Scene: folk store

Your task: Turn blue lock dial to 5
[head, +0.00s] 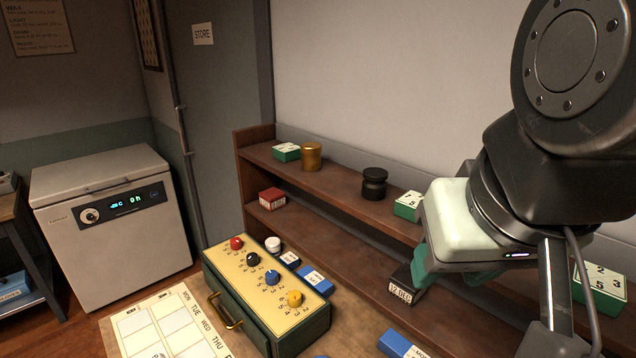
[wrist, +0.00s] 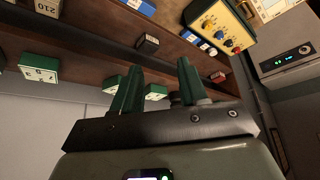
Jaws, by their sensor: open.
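The blue dial (head: 272,278) sits on the cream top of a green lock box (head: 285,340), between a black dial (head: 253,259) and a yellow dial (head: 295,299). A red dial (head: 236,243) is at the far end. Printed numbers ring the dials, but the blue dial's setting is too small to read. In the wrist view the blue dial (wrist: 219,35) shows at the upper right, well away from the fingers. My gripper (wrist: 160,75) is open and empty. In the head view it is over the shelf, right of the lock box, near a dark block labelled 12 DEC (head: 402,288).
A wooden shelf (head: 335,185) runs along the wall with green number boxes, a brass tin (head: 311,156), a black jar (head: 374,183) and a red box (head: 271,198). A white cylinder (head: 273,244) and blue labelled blocks (head: 316,278) stand close beside the lock box.

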